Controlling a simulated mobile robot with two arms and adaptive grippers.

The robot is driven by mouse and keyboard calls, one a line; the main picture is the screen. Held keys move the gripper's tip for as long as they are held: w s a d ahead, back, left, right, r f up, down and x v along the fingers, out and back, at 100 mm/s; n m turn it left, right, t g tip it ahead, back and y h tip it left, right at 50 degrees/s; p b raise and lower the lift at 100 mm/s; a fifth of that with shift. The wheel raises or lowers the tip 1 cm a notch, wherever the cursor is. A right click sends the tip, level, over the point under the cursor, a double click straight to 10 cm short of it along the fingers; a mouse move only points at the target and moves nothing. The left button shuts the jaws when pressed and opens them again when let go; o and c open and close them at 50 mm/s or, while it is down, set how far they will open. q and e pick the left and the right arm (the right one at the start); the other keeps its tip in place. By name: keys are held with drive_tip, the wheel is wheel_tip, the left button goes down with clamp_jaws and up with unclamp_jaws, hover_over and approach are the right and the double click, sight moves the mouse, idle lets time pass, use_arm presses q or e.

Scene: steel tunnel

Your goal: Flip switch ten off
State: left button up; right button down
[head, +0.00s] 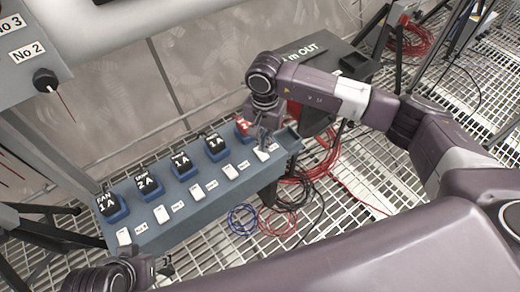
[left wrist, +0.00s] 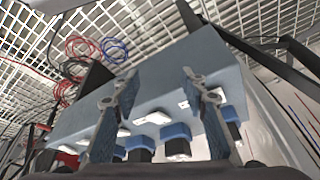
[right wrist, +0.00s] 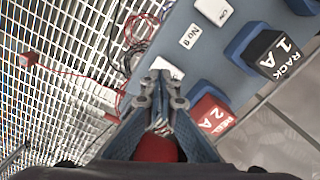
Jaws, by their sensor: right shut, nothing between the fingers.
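The blue-grey switch panel (head: 185,222) carries a row of white switches with small number labels. The end switch (head: 262,153), beside the red block marked REEL 2A (right wrist: 212,112), is partly covered by my right gripper; I cannot read its number label. My right gripper (right wrist: 163,78) is shut and empty, its fingertips right at this white switch (right wrist: 168,68); whether they touch it I cannot tell. The neighbouring label reads No 9 (right wrist: 189,36), beside a white switch (right wrist: 214,9). My left gripper (left wrist: 160,85) is open and empty near the panel's other end.
Black-topped blue blocks (head: 149,184) line the panel behind the switches. A dark box marked OUT (head: 318,52) stands behind. A grey unit with a No 2 knob (head: 45,80) is at upper left.

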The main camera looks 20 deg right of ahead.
sight(263, 156)
drive_tip(key=shift+r, duration=0.6)
drive_tip(key=shift+r+p, duration=0.85)
drive_tip(key=shift+r, duration=0.25)
use_arm(q)
drive_tip(key=shift+s+a+r+g, duration=0.2)
drive_tip(key=shift+s+r+g, duration=0.1)
drive_tip(key=shift+s+r, duration=0.35)
drive_tip(key=shift+s+f, duration=0.1)
